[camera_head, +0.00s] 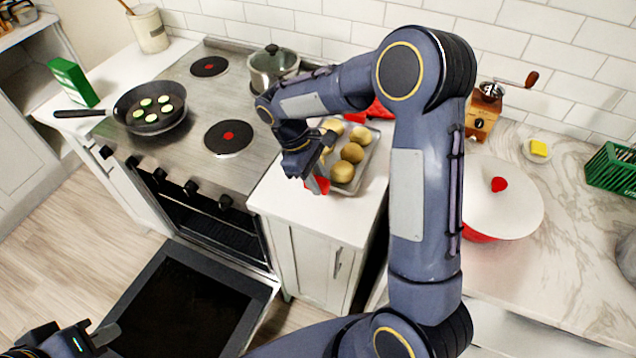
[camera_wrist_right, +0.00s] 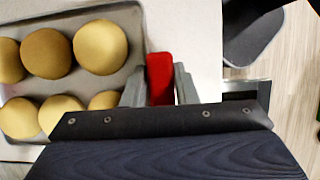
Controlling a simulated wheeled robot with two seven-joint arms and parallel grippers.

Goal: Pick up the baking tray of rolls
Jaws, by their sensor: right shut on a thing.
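The grey metal baking tray (camera_head: 366,164) holds several round golden rolls (camera_head: 343,172) and rests on the white counter right of the stove. In the right wrist view the tray (camera_wrist_right: 62,88) and rolls (camera_wrist_right: 46,53) are at the left. A red grip (camera_wrist_right: 160,76) is at the tray's near edge, between the two fingers of my right gripper (camera_wrist_right: 159,88), which is shut on it. In the head view my right gripper (camera_head: 317,183) is at the tray's near end. My left gripper (camera_head: 92,340) is at the lower left, far from the tray and partly cut off.
The oven door (camera_head: 190,305) hangs open below the stove. A frying pan (camera_head: 150,108) and a pot (camera_head: 272,68) stand on the stove. A white-lidded red pot (camera_head: 500,205), a coffee grinder (camera_head: 484,110) and a green crate (camera_head: 612,168) are on the right counter.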

